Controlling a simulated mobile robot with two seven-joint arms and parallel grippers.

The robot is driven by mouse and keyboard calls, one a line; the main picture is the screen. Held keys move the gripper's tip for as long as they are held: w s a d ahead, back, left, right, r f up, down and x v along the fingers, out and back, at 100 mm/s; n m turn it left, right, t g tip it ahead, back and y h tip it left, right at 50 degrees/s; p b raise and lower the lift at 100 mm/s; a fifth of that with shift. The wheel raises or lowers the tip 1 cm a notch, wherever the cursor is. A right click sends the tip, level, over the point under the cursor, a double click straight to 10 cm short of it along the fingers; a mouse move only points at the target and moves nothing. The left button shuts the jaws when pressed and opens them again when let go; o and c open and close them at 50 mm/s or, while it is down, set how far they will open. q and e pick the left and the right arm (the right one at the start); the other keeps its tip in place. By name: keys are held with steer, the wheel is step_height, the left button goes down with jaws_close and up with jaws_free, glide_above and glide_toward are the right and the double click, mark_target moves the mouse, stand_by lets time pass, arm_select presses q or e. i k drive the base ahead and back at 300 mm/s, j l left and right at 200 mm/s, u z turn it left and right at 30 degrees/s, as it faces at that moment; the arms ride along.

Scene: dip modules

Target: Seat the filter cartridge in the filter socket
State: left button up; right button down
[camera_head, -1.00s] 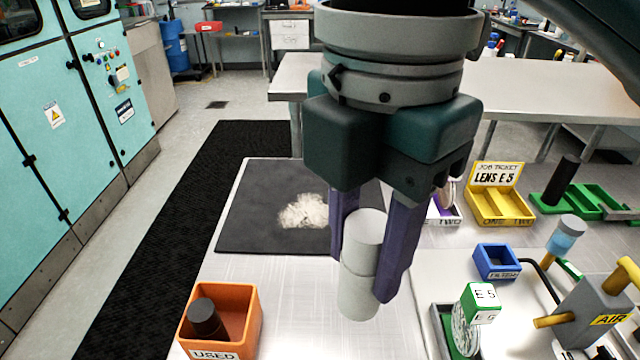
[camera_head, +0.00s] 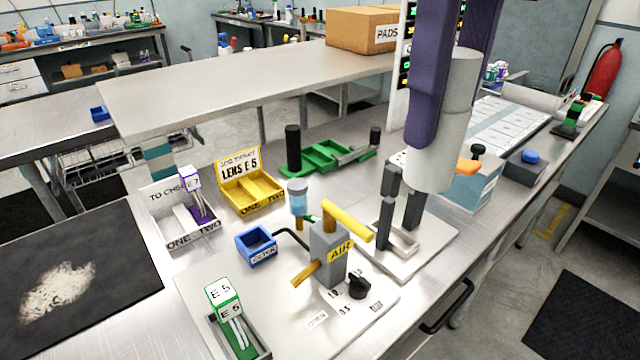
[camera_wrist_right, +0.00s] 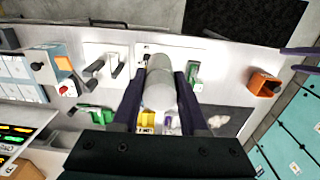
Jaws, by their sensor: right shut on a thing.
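The filter cartridge (camera_head: 432,158), a whitish cylinder with a seam, is held roughly upright and slightly tilted. My right gripper (camera_head: 445,100) is shut on it with its dark purple fingers, high above the bench. In the right wrist view the cartridge (camera_wrist_right: 160,88) sits between both fingers. In the right wrist view two purple fingers, apparently my left gripper (camera_wrist_right: 303,59), come in at the right edge, apart and empty.
A grey air block (camera_head: 328,255) with a yellow handle stands right of the socket. An orange bin (camera_wrist_right: 263,84) shows in the right wrist view.

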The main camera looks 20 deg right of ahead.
mark_target(257, 251)
steer(key=z, duration=0.25)
steer(key=i+l+u, duration=0.15)
steer(key=u, duration=0.25)
steer(key=i+l+u, duration=0.1)
steer(key=u, duration=0.3)
steer(key=l+u, duration=0.4)
steer(key=i+l+u, duration=0.1)
steer(key=u, duration=0.3)
steer(key=l+u, duration=0.45)
steer(key=k+j, duration=0.05)
steer(key=j, duration=0.05)
